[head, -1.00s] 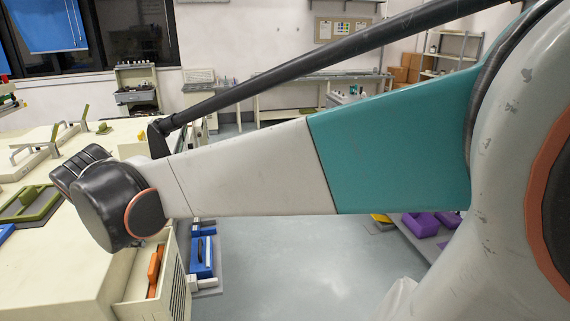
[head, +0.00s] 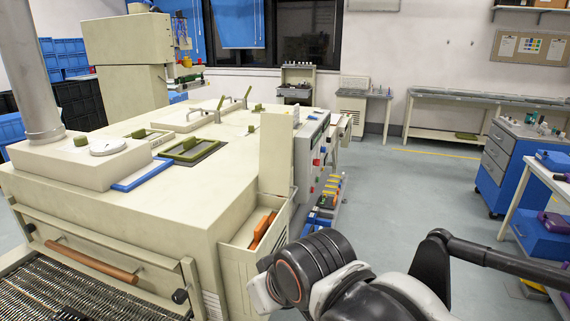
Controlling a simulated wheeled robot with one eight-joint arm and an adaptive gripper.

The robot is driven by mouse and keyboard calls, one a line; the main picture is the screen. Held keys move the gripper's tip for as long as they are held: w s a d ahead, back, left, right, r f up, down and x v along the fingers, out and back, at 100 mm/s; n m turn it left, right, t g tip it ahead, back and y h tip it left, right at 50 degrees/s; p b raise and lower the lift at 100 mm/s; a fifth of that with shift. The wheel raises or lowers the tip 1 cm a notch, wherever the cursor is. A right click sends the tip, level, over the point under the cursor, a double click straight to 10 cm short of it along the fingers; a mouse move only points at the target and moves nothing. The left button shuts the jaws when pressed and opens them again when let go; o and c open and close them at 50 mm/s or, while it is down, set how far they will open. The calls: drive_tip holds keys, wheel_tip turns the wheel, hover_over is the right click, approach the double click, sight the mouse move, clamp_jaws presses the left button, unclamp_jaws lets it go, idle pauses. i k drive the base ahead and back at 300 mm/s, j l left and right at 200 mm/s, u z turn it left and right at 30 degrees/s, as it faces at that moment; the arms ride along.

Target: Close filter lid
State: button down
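The filter box (head: 238,262) is a beige open-topped compartment on the near right side of the big beige machine. Orange handles (head: 262,229) show inside it. A beige panel (head: 275,153), which looks like the filter lid, stands upright at the far end of the box, so the box is open. My arm (head: 318,268) reaches in from the lower right, its dark wrist joint just right of the box in the picture. My gripper cannot be made out.
The machine top (head: 75,190) carries green-handled hatches (head: 194,148) and a blue-edged plate (head: 142,174). A wire conveyor (head: 95,295) is at the near left. A blue drawer cart (head: 510,165) and white table (head: 545,200) stand right. Floor (head: 415,190) between is clear.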

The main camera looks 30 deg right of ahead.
sight(276, 129)
drive_tip(key=k+u, duration=0.1)
drive_tip(key=u, duration=0.8)
drive_tip(key=k+j+u, duration=0.1)
drive_tip(key=u, duration=0.35)
drive_tip(key=l+u, duration=0.45)
drive_tip(key=k+l+u, duration=0.1)
drive_tip(key=l+u, duration=0.4)
drive_tip(key=k+l+u, duration=0.2)
drive_tip(key=l+u, duration=0.25)
